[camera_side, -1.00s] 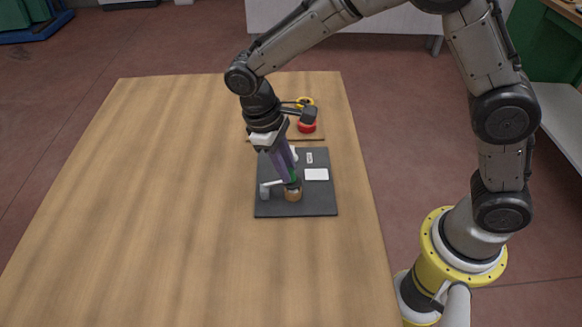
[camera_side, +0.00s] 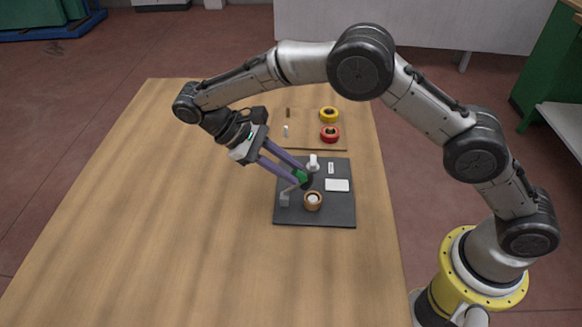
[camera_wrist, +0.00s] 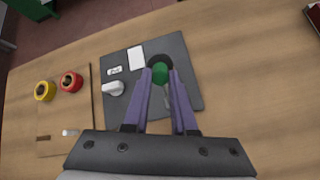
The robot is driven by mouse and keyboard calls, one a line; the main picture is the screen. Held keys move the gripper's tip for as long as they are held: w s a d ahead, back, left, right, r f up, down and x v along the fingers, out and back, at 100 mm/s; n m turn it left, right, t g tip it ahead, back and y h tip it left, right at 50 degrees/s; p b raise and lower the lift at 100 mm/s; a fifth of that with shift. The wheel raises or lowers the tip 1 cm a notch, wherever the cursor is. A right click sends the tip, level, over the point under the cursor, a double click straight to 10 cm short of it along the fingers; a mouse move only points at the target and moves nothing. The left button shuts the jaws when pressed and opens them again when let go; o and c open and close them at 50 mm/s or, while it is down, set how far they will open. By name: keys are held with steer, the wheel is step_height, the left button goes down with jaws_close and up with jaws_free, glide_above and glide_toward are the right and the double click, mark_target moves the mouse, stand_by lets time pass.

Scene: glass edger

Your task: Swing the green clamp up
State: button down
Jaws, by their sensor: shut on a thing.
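The clamp has a green grip (camera_side: 300,176) with a dark round pad (camera_side: 308,182) beside it, on a thin grey arm that rises at a slant from a grey post (camera_side: 285,200). My gripper (camera_side: 297,177) is shut on the green grip, its purple fingers reaching down from the upper left. In the wrist view the green grip (camera_wrist: 160,73) sits between my fingertips (camera_wrist: 160,75), with the dark pad (camera_wrist: 160,62) behind it. A brown round seat (camera_side: 313,201) with a pale centre stands uncovered on the dark base plate (camera_side: 343,217), below and right of the pad.
The plate also carries a white knob (camera_side: 313,163), a small label (camera_side: 331,168) and a white panel (camera_side: 337,185). A wooden board (camera_side: 310,147) behind holds a yellow ring (camera_side: 329,114), a red ring (camera_side: 330,133) and small pegs. The table's left side is clear.

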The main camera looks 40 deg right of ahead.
stand_by(0.3)
steer(key=c, duration=0.7)
jaws_free()
step_height(320, 180, up, 3)
steer(key=shift+f, duration=0.1)
steer(key=s+d+r, duration=0.2)
steer(key=s+r, duration=0.3)
steer(key=s, duration=0.1)
steer(key=s+d+r, duration=0.3)
steer(key=s+r, duration=0.2)
steer(key=s, duration=0.1)
steer(key=shift+s+d+r, duration=0.15)
steer(key=shift+s+d, duration=0.15)
steer(key=shift+s, duration=0.1)
